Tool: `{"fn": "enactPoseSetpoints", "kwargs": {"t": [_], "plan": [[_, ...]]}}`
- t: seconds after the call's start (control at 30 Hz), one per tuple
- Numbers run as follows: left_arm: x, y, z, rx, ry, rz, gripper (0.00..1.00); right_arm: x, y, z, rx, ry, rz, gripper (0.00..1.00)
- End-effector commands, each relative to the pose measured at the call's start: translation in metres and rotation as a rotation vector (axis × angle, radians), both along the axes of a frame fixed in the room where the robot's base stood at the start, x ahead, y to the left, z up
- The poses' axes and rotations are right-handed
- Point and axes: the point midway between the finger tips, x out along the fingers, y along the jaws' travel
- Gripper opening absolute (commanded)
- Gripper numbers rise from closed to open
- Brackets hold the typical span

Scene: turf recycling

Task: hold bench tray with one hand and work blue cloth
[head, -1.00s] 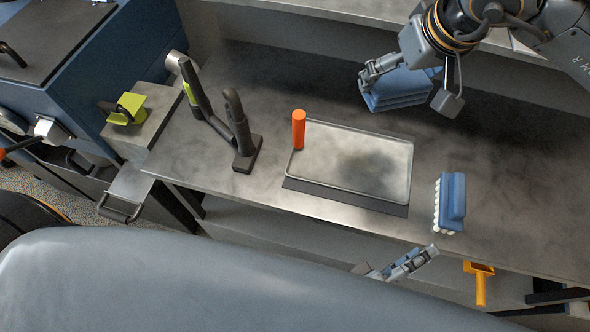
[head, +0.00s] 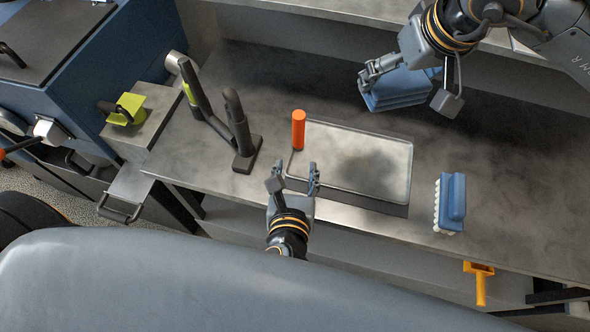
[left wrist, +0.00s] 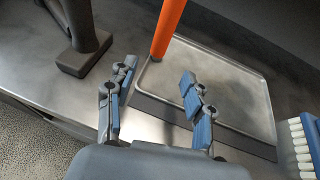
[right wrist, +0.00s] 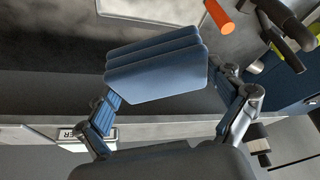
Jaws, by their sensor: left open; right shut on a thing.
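The bench tray (head: 365,163) is a shallow metal tray on the bench with a dark mat under its front edge. An orange cylinder (head: 298,130) stands at its left back corner. My left gripper (head: 294,172) is open at the tray's front left corner, and its fingers (left wrist: 158,95) look apart and empty in the left wrist view. The folded blue cloth (head: 397,91) is at the back of the bench. My right gripper (head: 405,84) is shut on the cloth, which shows between its fingers (right wrist: 155,65) in the right wrist view.
A blue brush (head: 451,202) with white bristles lies right of the tray. A dark jointed stand (head: 240,135) is on the left, near a blue machine (head: 75,75). An orange tool (head: 480,282) hangs below the bench's front edge. The bench right of the tray is mostly clear.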

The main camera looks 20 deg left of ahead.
Motion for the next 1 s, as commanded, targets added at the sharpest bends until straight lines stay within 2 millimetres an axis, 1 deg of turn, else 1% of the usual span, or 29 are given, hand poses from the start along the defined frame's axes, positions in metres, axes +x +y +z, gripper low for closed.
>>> {"fn": "enactPoseSetpoints", "kwargs": {"t": [0.17,0.27,0.5,0.63,0.8,1.0], "plan": [[0.012,0.004,-0.007,-0.013,0.007,0.009,0.52,0.000,0.000,0.000,0.000,0.000,0.000,0.68],[0.028,0.007,-0.012,-0.013,0.005,0.009,0.52,0.000,0.000,0.000,0.000,0.000,0.000,0.68],[0.070,0.016,-0.030,-0.011,0.005,0.007,0.52,0.000,0.000,0.000,0.000,0.000,0.000,0.68],[0.089,0.020,-0.038,-0.010,0.005,0.007,0.52,0.000,0.000,0.000,0.000,0.000,0.000,0.68],[0.103,0.023,-0.045,-0.010,0.007,0.006,0.52,0.000,0.000,0.000,0.000,0.000,0.000,0.68],[0.108,0.024,-0.047,-0.012,0.008,0.006,0.52,0.000,0.000,0.000,0.000,0.000,0.000,0.68]]}}
